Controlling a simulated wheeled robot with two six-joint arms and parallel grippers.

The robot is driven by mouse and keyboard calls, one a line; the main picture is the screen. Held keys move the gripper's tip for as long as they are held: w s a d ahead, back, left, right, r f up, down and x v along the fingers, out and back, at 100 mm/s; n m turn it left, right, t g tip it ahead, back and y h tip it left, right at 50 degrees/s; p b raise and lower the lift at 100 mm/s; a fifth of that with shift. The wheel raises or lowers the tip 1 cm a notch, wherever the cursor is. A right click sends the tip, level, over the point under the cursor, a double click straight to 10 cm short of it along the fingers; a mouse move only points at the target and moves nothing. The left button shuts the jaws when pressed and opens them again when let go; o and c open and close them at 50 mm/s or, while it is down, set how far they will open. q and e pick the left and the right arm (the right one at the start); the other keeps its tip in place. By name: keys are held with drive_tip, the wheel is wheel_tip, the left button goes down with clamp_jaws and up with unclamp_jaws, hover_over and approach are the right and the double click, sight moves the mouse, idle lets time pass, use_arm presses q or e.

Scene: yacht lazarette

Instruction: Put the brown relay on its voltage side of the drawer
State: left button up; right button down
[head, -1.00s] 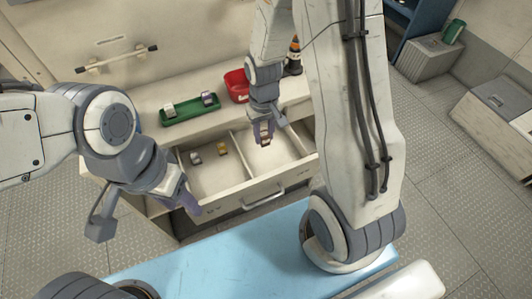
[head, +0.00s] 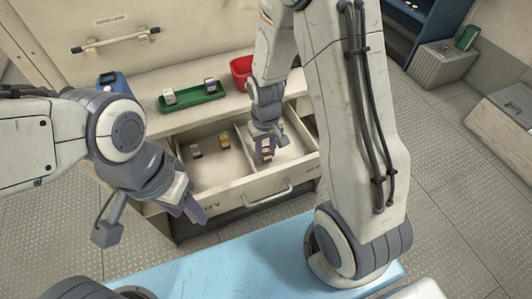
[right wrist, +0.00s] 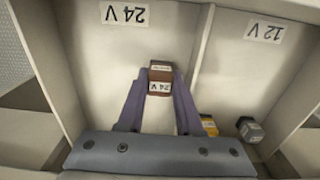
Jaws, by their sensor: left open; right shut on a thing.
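The brown relay (right wrist: 160,82), with a "24 V" label, is between the fingers of my right gripper (right wrist: 160,92), which is shut on it. In the head view my right gripper (head: 266,158) is over the right compartment of the open drawer (head: 245,193). In the right wrist view this compartment carries an upside-down "24 V" label (right wrist: 125,14); the one across the divider carries a "12 V" label (right wrist: 264,32). I cannot tell whether the relay touches the drawer floor. My left gripper (head: 190,212) is open and empty by the drawer's front left corner.
A grey relay (head: 196,151) and a yellow relay (head: 223,142) lie in the 12 V compartment. On the counter are a green tray (head: 192,103) with two relays, a red bin (head: 242,70) and a blue object (head: 113,82). The divider (head: 243,138) stands left of my right gripper.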

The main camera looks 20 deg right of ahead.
drive_tip(key=shift+f, duration=0.7)
drive_tip(key=shift+f, duration=0.25)
drive_tip(key=c, duration=0.6)
unclamp_jaws()
drive_tip(key=shift+r, duration=0.1)
drive_tip(key=shift+r, duration=0.1)
